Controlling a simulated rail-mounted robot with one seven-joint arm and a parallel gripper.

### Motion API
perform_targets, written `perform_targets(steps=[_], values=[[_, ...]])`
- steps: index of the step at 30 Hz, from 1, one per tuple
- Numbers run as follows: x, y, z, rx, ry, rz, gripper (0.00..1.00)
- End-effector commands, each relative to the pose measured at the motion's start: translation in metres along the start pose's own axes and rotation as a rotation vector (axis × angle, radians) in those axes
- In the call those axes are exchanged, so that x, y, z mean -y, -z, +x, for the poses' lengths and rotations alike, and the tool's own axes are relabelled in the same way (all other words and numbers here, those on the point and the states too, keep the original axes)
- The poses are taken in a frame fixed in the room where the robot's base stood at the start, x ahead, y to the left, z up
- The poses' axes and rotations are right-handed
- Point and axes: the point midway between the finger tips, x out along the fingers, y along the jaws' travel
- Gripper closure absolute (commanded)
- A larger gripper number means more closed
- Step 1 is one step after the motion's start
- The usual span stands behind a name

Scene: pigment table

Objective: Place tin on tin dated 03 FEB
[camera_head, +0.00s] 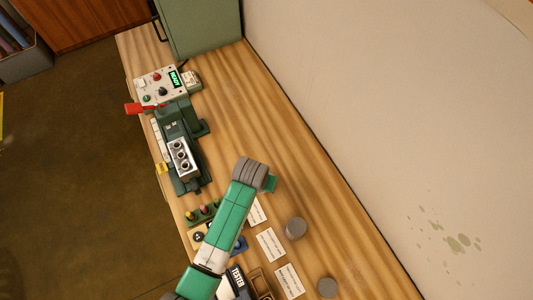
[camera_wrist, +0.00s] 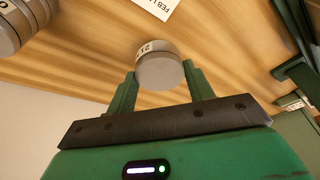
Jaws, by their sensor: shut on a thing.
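My gripper (camera_wrist: 160,85) is shut on a small grey tin (camera_wrist: 159,70) with a pale label band and dark print, partly readable as "21". The tin sits between the two green fingertips. In the head view my arm hides the held tin, and only a green finger (camera_head: 271,184) shows past the wrist. Grey tin shapes with a pale printed band (camera_wrist: 22,22) fill the upper left of the wrist view; they look stacked. In the head view a grey tin or stack (camera_head: 296,228) stands beside the cards, and another grey tin (camera_head: 327,287) stands nearer the bottom. No 03 FEB date is readable.
White printed cards lie in a row: the upper (camera_head: 257,211), middle (camera_head: 270,245) and lower (camera_head: 289,281). One card (camera_wrist: 157,7) reads "FEB" in the wrist view.

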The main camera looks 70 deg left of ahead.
Motion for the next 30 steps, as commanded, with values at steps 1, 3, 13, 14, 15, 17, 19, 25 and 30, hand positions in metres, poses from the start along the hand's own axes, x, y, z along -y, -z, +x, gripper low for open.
perform_targets(steps=[1,3,13,14,15,17,19,25,30], values=[[-0.002,0.013,0.004,-0.001,-0.001,-0.002,0.72],[-0.004,0.024,0.009,0.001,0.0,-0.002,0.72],[-0.008,0.038,0.026,0.004,0.001,0.0,0.72],[-0.008,0.036,0.032,0.005,0.001,0.0,0.72],[-0.008,0.034,0.038,0.004,0.001,0.0,0.72],[-0.008,0.032,0.046,0.003,0.001,0.0,0.72],[-0.008,0.031,0.05,0.001,0.001,0.0,0.72],[-0.008,0.031,0.05,0.001,0.0,0.0,0.72],[-0.008,0.03,0.053,0.001,0.0,0.0,0.42]])
